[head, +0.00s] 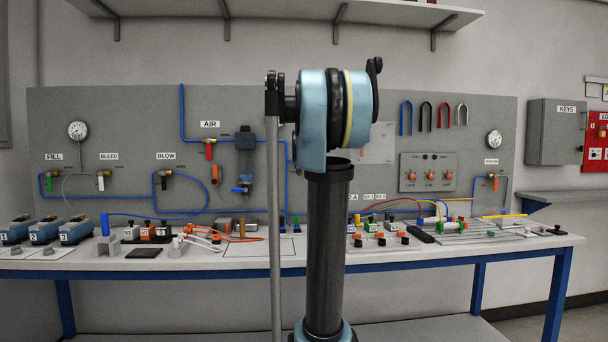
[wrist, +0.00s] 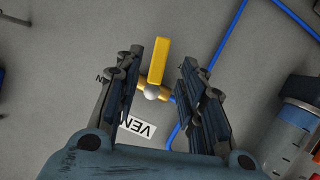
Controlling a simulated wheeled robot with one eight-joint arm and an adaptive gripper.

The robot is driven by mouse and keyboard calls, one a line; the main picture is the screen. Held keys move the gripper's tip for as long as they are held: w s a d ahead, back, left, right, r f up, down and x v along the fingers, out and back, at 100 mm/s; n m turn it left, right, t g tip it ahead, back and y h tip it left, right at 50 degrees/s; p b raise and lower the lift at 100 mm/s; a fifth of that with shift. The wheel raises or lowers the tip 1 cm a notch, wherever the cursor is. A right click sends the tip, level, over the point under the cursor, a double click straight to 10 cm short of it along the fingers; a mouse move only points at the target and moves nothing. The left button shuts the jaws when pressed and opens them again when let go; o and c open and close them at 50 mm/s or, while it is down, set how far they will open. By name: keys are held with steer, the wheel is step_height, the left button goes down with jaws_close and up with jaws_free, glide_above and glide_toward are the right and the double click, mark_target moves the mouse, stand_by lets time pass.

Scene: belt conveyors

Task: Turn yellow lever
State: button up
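The yellow lever (wrist: 158,60) shows in the wrist view as a flat bar pointing up from a pale round knob on a brass valve fitting on the grey panel. A blue tube leaves the fitting. A white label reading "VEN" (wrist: 138,134), partly hidden, is below it. My gripper (wrist: 168,70) is open, with one dark finger on each side of the lever and nothing held. I cannot tell how far the fingertips are from the lever in depth. In the head view my arm stands in front of the panel, and neither the yellow lever nor my gripper can be seen.
In the head view the grey panel (head: 130,105) also carries a red lever (head: 208,151), an orange one (head: 214,173) and blue tubing. A workbench (head: 200,262) with several loose parts runs below it. A blue-and-grey cylindrical unit (wrist: 290,125) is right of my gripper.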

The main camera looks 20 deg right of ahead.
steer(key=shift+v, duration=2.55)
